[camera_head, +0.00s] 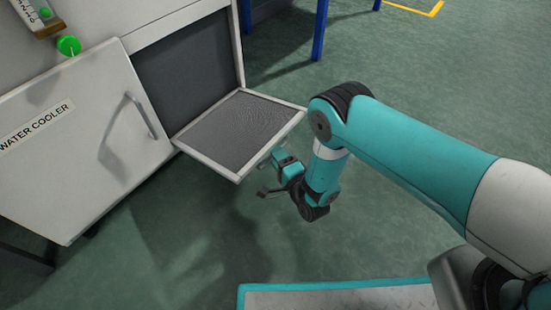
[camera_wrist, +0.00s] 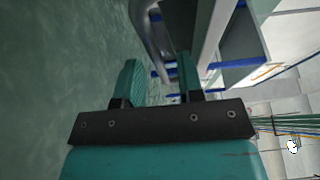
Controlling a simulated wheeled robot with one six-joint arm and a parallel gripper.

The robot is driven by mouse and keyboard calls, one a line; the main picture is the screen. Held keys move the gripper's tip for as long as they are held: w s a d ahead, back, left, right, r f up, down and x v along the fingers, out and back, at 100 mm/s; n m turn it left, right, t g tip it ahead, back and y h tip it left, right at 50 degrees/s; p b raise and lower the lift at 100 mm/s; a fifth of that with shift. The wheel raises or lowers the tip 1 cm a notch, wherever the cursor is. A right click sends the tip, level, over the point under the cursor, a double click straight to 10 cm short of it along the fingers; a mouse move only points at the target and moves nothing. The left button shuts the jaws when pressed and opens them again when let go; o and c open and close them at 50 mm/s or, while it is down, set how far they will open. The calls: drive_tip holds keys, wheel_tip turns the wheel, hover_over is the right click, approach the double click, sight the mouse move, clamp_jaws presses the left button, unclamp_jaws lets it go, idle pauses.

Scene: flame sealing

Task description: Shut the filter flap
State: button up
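The filter flap (camera_head: 240,131), a dark mesh panel in a pale frame, is folded down open. It sticks out nearly level from the lower edge of the dark cabinet opening (camera_head: 190,75). My gripper (camera_head: 268,173) is just beyond the flap's near right corner, at about its outer edge in the picture. I cannot tell whether they touch. In the wrist view my gripper (camera_wrist: 160,74) has its two fingers apart, with nothing held between them. A pale edge beside the right finger may be the flap's frame.
The white cabinet door labelled WATER COOLER (camera_head: 70,145), with a curved handle (camera_head: 140,115), stands left of the flap. A green knob (camera_head: 68,46) is above it. Blue posts (camera_head: 320,30) stand behind. The green floor (camera_head: 190,245) in front of the flap is clear.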

drive_tip(key=shift+b+x, duration=0.3)
drive_tip(key=shift+x, duration=0.75)
clamp_jaws()
